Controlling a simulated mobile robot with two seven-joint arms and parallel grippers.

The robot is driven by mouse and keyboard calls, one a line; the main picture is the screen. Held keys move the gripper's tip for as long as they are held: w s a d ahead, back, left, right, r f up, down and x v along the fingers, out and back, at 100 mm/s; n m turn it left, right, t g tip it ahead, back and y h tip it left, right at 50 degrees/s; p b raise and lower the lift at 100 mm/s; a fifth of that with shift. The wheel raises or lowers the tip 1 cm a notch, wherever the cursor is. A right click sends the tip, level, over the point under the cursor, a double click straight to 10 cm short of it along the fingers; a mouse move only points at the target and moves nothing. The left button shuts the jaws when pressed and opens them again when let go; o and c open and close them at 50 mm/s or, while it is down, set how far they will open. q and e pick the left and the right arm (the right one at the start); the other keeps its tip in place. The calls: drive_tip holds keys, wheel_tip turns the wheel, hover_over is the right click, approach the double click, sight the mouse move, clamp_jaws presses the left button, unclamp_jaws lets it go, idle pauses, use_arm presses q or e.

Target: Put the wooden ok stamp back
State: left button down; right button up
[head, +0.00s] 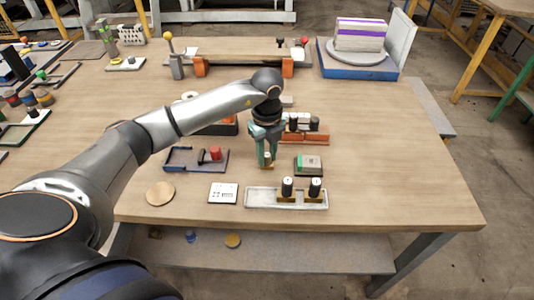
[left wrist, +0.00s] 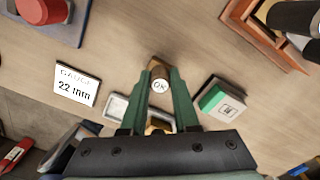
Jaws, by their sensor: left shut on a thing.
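My left gripper (head: 267,158) has green fingers and points down over the middle of the table. It is shut on the wooden ok stamp (left wrist: 158,72), a small brown piece with a round white "OK" label on top. The stamp also shows low between the fingers in the head view (head: 267,163). I cannot tell whether its lower end touches the table. The orange-brown rack (head: 317,139) with dark-handled stamps stands just behind and right of the gripper; it also shows at the top right in the left wrist view (left wrist: 262,35). My right gripper is not in view.
A stamp pad box (head: 308,165) with green and white parts lies right of the gripper. A pale tray (head: 258,198) with two black-handled pieces is in front. A gauge card (head: 223,193) and a blue tray (head: 182,160) with a red-ended piece are left.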

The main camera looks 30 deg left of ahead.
sight(267, 155)
use_arm(q)
drive_tip(key=shift+f, duration=0.15)
drive_tip(key=c, duration=0.7)
unclamp_jaws()
drive_tip(key=shift+o, duration=0.2)
wheel_tip(267, 155, up, 12)
drive_tip(key=shift+r, duration=0.25)
